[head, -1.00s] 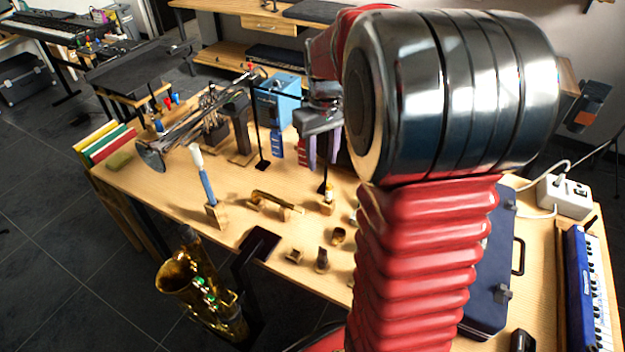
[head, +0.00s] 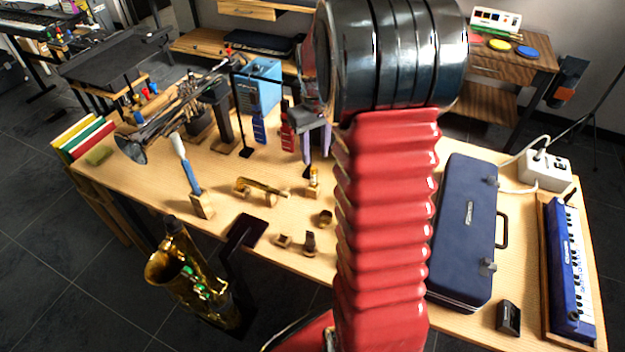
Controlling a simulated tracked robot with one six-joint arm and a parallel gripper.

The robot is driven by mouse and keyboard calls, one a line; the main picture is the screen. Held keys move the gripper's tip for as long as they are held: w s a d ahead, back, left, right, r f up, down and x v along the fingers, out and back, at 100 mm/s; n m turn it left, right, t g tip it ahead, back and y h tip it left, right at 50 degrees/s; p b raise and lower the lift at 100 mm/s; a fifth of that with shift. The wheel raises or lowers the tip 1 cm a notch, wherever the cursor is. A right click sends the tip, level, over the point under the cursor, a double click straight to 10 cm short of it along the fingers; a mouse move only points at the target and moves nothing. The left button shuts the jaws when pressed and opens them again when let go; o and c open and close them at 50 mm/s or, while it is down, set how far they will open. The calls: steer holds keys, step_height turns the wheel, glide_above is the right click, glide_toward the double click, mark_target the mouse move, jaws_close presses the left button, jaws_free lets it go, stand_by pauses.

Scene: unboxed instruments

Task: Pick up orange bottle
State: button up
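In the head view, a small amber-orange bottle (head: 314,176) stands upright in a wooden block near the middle of the table. It is the closest match I see to the orange bottle. My gripper (head: 316,140) hangs behind and above it in the picture, partly hidden by my arm. Its two purplish fingers point down with a gap between them, and nothing shows between them. A red bottle (head: 287,131) and a blue bottle (head: 258,127) stand to the left of my gripper.
A trumpet (head: 133,148) and a blue-handled tool (head: 189,174) stand at left. Small brass and wooden pieces lie nearer the front edge. A dark blue case (head: 464,232) and a blue keyboard (head: 566,265) are at right. A saxophone (head: 180,270) stands before the table.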

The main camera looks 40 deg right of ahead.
mark_target(315, 168)
steer(key=shift+f, duration=2.55)
steer(key=shift+a+f, duration=0.1)
steer(key=shift+f, duration=2.5)
steer(key=shift+c, duration=0.4)
jaws_close()
